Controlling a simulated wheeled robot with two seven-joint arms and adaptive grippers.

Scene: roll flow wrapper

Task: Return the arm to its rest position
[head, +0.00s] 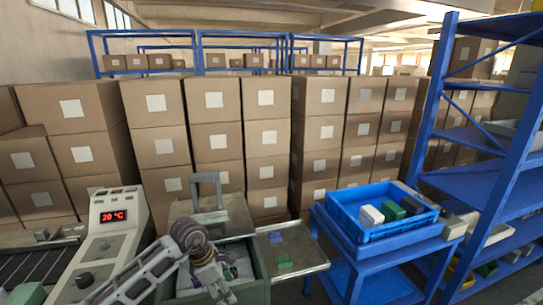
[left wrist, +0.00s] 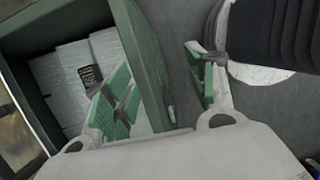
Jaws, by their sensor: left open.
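My left arm (head: 145,275) reaches in from the lower left of the head view. Its gripper (head: 215,283) is over the dark green bin, at the bottom of the picture. The arm hides part of the bin in the head view. My right gripper is not in view.
A control panel (head: 110,235) reading 20 °C and a dark conveyor (head: 35,268) stand left. A metal tray (head: 305,250) holds a blue and a green piece. A blue crate (head: 372,233) with several blocks sits on a blue table at right, beside blue shelving (head: 480,170). Stacked cartons line the back.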

